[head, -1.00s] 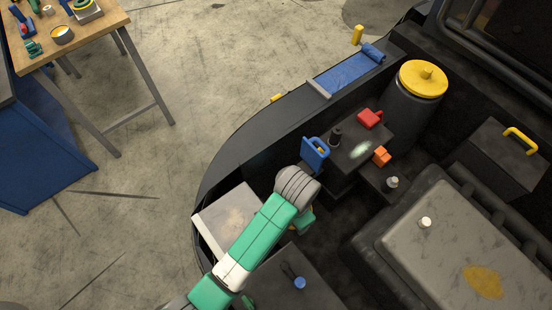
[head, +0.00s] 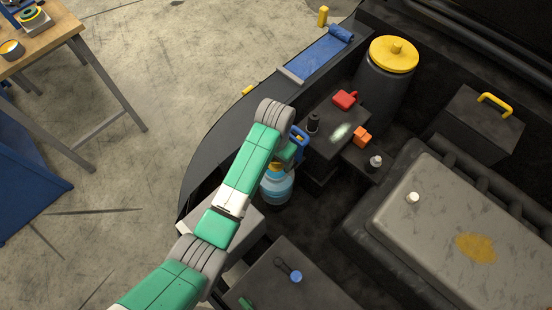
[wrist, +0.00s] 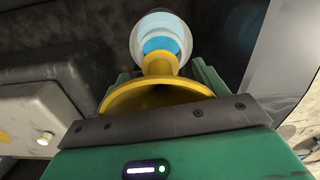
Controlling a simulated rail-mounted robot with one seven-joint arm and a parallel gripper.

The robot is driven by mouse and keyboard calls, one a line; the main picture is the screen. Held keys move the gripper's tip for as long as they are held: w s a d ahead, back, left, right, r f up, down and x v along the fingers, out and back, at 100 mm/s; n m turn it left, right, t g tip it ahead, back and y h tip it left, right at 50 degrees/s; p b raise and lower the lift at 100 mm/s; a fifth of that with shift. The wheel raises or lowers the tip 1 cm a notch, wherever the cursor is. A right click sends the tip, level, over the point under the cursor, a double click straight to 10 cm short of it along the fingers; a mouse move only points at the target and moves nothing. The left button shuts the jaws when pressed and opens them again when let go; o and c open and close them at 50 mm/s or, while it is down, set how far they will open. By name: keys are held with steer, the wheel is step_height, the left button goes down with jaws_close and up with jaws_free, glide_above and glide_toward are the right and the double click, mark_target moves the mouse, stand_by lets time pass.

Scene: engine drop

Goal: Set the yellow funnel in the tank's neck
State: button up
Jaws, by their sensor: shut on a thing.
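The yellow funnel (wrist: 155,97) is in my gripper (wrist: 160,112), its wide cone towards the wrist camera and its spout pointing away. In the wrist view the spout overlaps the top of the round, pale tank (wrist: 160,36) with blue liquid. I cannot tell whether the spout is inside the neck or just above it. In the head view the tank (head: 277,188) stands in the engine bay beneath my gripper (head: 284,160), partly covered by my arm. Only a little yellow of the funnel shows there, at the tank's top; the neck is hidden.
A blue-handled item (head: 300,138) stands right beside my gripper. Past it are a red item (head: 345,99), an orange block (head: 362,137) and a tall yellow-lidded cylinder (head: 393,55). The large grey engine cover (head: 450,220) lies to the right.

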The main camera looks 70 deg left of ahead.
steer(key=shift+w+a, duration=0.2)
steer(key=shift+a, duration=0.05)
steer(key=shift+f+b, duration=0.55)
steer(key=shift+f, duration=1.35)
steer(key=o, duration=1)
step_height(320, 180, up, 12)
steer(key=p, duration=0.3)
steer(key=shift+r, duration=0.15)
